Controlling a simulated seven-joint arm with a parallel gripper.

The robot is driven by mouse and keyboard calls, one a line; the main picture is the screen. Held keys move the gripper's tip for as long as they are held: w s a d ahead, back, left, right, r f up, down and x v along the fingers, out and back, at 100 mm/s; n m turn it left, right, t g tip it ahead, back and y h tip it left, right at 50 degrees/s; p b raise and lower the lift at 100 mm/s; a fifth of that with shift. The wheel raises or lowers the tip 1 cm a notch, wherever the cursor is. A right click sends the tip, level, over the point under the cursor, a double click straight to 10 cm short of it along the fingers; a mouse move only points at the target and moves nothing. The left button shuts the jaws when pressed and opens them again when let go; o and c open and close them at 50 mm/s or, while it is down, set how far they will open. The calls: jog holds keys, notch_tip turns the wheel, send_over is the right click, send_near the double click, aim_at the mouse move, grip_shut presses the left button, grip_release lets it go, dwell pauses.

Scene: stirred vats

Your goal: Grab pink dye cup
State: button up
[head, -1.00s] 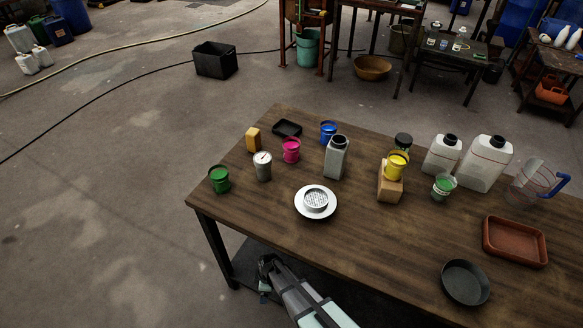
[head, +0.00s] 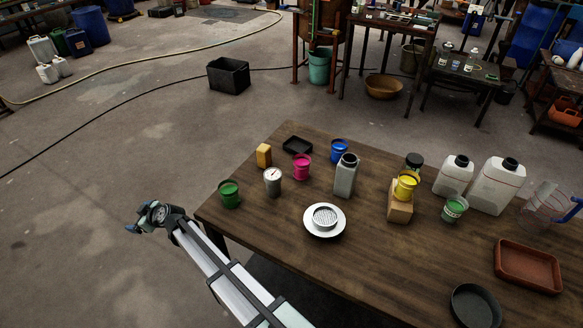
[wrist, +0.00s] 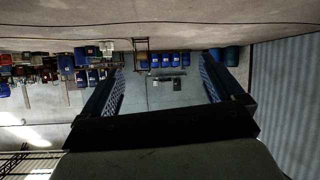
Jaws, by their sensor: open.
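The pink dye cup (head: 302,167) stands upright on the wooden table (head: 360,268), toward its back left. A blue cup (head: 339,151) is behind it to the right, and a grey metal can (head: 272,182) is in front of it to the left. A green cup (head: 229,194) stands near the table's left corner. My gripper (head: 132,229) is off the table's left side, well apart from the pink cup. In the wrist view my gripper (wrist: 165,90) shows two spread fingers with nothing between them. The pink cup is not visible in the wrist view.
A yellow sponge-like block (head: 264,155), a black tray (head: 297,145), a grey bottle (head: 346,176) and a white strainer dish (head: 325,220) surround the cup. A yellow cup (head: 406,186) sits on a wooden block (head: 399,210).

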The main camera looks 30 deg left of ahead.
notch_tip(320, 180, up, 8)
jog(key=w+a+r+m+y, duration=0.1)
jog(key=w+a, duration=0.1)
notch_tip(320, 180, up, 14)
jog(key=m+t+h, duration=0.4)
jog(key=m+h, duration=0.5)
send_over(303, 161)
jog(key=s+d, duration=0.3)
jog(key=d, duration=0.1)
jog(key=x, duration=0.8)
jog(key=shift+w+f, duration=0.15)
jog(key=shift+f, duration=0.15)
jog(key=shift+x, duration=2.55)
jog(key=shift+w, duration=0.1)
jog(key=shift+c, duration=0.2)
